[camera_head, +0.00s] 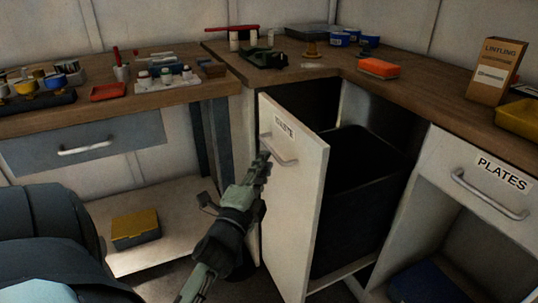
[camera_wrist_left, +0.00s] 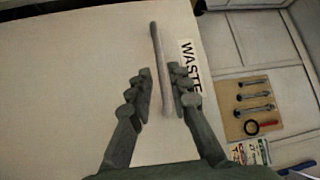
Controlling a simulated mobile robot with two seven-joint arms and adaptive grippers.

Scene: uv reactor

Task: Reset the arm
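My left gripper (camera_head: 262,168) is at the open white cabinet door (camera_head: 290,215), by the left part of the metal door handle (camera_head: 279,150). In the left wrist view, the two fingers of the left gripper (camera_wrist_left: 160,82) stand apart on either side of the handle (camera_wrist_left: 157,45), with a narrow gap beside the bar. I cannot tell whether either finger touches it. The "WASTE" label (camera_wrist_left: 190,65) is beside the handle. My right gripper is not in view.
A black bin (camera_head: 358,195) stands inside the open cabinet. The wooden counter (camera_head: 330,68) runs above, with an orange sponge (camera_head: 379,68) and a box (camera_head: 494,72). A "PLATES" drawer (camera_head: 480,165) is at right. A yellow-topped box (camera_head: 135,228) sits on a low shelf at left.

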